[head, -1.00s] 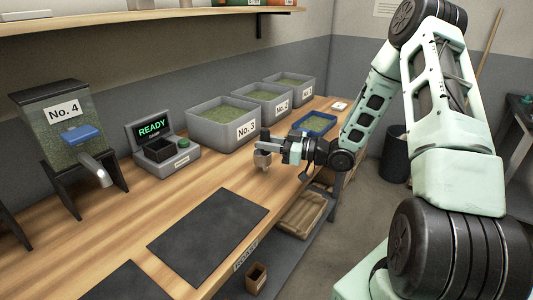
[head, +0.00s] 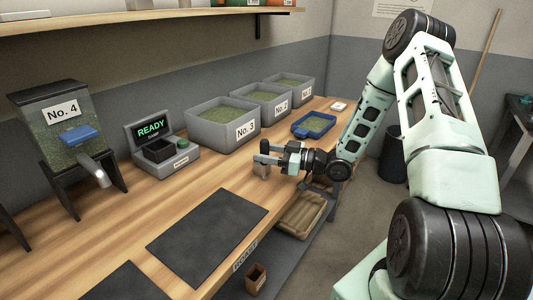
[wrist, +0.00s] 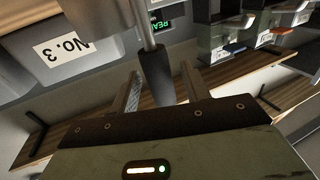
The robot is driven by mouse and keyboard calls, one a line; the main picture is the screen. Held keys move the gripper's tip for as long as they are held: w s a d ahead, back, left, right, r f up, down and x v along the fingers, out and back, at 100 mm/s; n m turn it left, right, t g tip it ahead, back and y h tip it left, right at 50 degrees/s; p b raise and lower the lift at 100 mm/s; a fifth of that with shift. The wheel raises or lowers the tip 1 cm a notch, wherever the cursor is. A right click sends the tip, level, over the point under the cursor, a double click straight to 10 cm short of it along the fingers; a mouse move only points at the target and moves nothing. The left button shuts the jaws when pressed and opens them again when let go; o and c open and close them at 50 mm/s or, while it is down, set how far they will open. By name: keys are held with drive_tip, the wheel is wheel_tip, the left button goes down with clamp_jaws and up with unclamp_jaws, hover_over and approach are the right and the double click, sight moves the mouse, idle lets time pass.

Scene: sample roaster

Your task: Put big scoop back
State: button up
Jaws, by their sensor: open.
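In the wrist view, the big scoop shows as a dark handle (wrist: 155,75) with a metal shaft leading up out of the picture. The handle lies between the two fingers of my gripper (wrist: 157,88), with gaps on both sides. In the head view, my gripper (head: 266,154) is open, low over the bench's front edge. A small pale box shape (head: 262,171), seemingly the scoop's bowl, is just under the fingers. I cannot tell for sure whether it rests on the bench.
Three grey bins, including No. 3 (head: 222,126), line the wall. A blue tray (head: 313,125) lies beyond my gripper. A tester (head: 165,150) reading READY and the No. 4 hopper (head: 70,130) stand left. A dark mat (head: 207,226) lies in front.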

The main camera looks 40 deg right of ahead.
drive_tip(key=shift+r, duration=0.25)
drive_tip(key=b+v, duration=0.2)
drive_tip(key=v, duration=1)
drive_tip(key=shift+f, duration=0.1)
